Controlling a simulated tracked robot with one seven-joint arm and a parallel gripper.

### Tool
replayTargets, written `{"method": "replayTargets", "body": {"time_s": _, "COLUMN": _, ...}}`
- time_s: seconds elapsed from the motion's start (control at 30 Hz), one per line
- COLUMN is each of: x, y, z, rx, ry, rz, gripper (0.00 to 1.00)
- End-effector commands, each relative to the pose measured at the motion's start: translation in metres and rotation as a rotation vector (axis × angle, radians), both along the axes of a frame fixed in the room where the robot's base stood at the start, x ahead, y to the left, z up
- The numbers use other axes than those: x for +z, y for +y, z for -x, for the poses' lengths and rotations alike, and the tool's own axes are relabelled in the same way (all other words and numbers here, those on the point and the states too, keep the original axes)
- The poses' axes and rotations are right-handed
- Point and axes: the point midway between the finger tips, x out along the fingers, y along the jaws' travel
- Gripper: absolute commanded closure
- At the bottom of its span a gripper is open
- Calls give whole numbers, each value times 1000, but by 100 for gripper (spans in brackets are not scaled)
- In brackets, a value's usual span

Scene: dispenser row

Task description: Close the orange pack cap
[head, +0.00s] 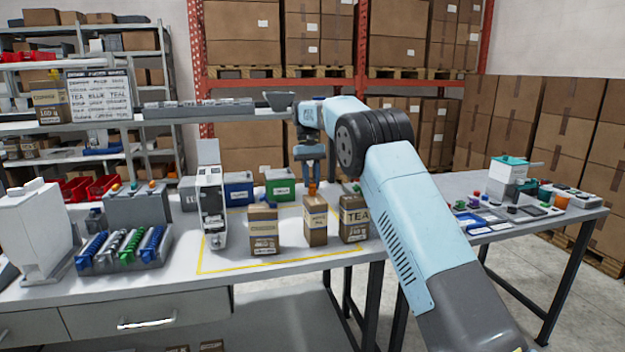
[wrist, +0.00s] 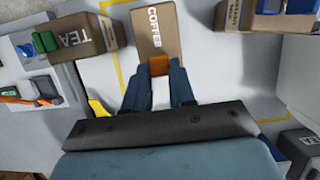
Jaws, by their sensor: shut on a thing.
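The brown pack (head: 316,222) stands upright on the white table inside a yellow outline, in the middle of the head view. In the wrist view its label reads COFFEE on the pack (wrist: 153,30). The orange cap (head: 312,190) is at the pack's top, just under my gripper (head: 311,176), which points down. In the wrist view the orange cap (wrist: 159,65) sits between the two blue fingertips (wrist: 159,77), and my gripper is shut on it. How far the cap is seated on the pack cannot be told.
A TEA pack (head: 354,218) stands close on the right, and another brown pack (head: 263,230) on the left. A white dispenser (head: 212,205) stands farther left. Blue (head: 237,190) and green (head: 280,186) boxes stand behind. The table front is clear.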

Motion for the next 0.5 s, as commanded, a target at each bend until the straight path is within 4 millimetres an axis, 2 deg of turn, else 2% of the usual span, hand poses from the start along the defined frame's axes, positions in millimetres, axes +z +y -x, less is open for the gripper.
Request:
{"method": "replayTargets", "body": {"time_s": 0.07, "x": -6, "y": 0, "z": -2, "rx": 0, "ry": 36, "rz": 12, "gripper": 100}}
{"method": "replayTargets", "body": {"time_s": 0.5, "x": -8, "y": 2, "z": -5, "rx": -1, "ry": 130, "rz": 43, "gripper": 100}}
